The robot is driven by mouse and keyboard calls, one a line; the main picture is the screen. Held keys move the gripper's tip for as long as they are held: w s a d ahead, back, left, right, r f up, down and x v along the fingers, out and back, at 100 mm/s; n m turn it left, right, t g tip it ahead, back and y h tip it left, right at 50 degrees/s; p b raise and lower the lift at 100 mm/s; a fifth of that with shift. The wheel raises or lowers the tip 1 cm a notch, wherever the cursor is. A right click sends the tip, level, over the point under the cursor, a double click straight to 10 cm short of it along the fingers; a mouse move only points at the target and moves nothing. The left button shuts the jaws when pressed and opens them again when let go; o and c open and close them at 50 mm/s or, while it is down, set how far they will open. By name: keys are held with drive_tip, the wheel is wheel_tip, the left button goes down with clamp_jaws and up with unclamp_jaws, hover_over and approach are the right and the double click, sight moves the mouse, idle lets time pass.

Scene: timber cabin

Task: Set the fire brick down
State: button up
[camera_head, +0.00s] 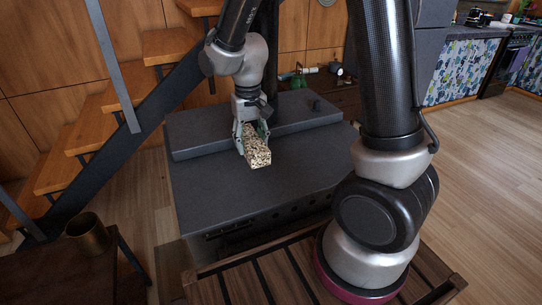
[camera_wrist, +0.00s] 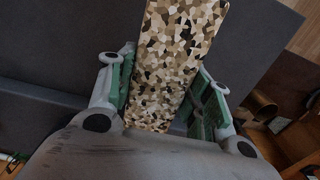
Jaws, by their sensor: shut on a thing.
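The fire brick (camera_head: 256,148) is a speckled tan, white and black block. My gripper (camera_head: 251,132) is shut on it, with one finger on each side. In the head view the brick is over the dark grey top of the stove (camera_head: 215,190), its near end pointing toward the camera. I cannot tell whether its underside touches the top. In the wrist view the brick (camera_wrist: 174,60) runs up between the green-padded fingers of my gripper (camera_wrist: 160,95). Its far end is cut off by the top edge.
A raised grey ledge (camera_head: 190,140) with a small knob runs along the back of the stove. The stove top is otherwise bare around the brick. A brass-coloured mug (camera_head: 88,236) stands on a dark table at lower left. Wooden stairs (camera_head: 95,125) rise at left.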

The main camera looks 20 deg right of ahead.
sight(251, 138)
wheel_tip(251, 138, down, 9)
drive_tip(key=shift+f, duration=0.15)
drive_tip(key=shift+f, duration=0.1)
idle(0.3)
drive_tip(key=o, duration=1.4)
drive_tip(key=shift+o, duration=0.2)
wheel_tip(251, 138, up, 12)
drive_tip(key=shift+r, duration=0.25)
drive_tip(key=s+d+r+t, duration=0.4)
drive_tip(key=s+d+r, duration=1.1)
drive_tip(key=s, duration=0.3)
drive_tip(key=shift+s+r, duration=0.3)
drive_tip(key=shift+s, duration=0.05)
